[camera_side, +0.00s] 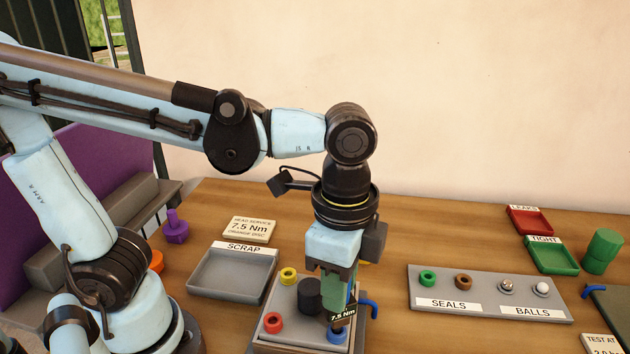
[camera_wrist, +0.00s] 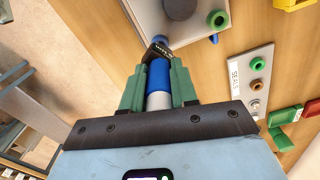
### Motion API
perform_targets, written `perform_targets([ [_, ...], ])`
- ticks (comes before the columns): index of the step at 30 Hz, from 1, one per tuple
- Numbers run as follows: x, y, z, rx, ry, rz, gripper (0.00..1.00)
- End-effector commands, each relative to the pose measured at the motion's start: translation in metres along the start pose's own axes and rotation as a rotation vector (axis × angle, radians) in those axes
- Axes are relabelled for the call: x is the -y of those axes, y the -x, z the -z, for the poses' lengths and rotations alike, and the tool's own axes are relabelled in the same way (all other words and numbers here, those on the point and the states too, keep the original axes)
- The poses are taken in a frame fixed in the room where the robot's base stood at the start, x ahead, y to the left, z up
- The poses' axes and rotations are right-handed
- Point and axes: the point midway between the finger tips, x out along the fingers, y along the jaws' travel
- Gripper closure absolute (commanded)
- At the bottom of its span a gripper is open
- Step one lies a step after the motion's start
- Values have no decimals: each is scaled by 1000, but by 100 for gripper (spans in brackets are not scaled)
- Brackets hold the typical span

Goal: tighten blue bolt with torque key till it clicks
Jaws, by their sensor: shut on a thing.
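My gripper (camera_side: 338,308) points straight down over the grey fixture plate (camera_side: 262,338). Its green fingers are shut on the torque key (camera_wrist: 159,85), which has a blue and pale grey body in the wrist view. The key's dark tag (camera_side: 342,312) reads 7.5 Nm. The blue bolt (camera_side: 337,337) sits at the plate's front right corner, directly below the key. The key's lower end appears to be at the bolt, but the tag and fingers hide whether it is seated. A red bolt (camera_side: 272,322), a yellow bolt (camera_side: 289,276) and a green one (camera_wrist: 218,19) are at other corners.
A black cylinder (camera_side: 309,296) stands mid-plate, close left of my gripper. A blue bent pipe (camera_side: 369,306) juts from the right side. The scrap tray (camera_side: 235,292) is left; the seals and balls tray (camera_side: 440,306) is right. Bare table lies between plate and right tray.

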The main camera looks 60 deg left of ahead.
Motion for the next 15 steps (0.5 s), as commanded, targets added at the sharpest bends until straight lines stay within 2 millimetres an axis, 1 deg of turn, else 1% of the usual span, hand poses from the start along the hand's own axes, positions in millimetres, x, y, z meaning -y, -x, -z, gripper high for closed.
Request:
perform_targets([
  [8,0,0,0,0,-13,-1,100],
  [15,0,0,0,0,-160,-1,100],
])
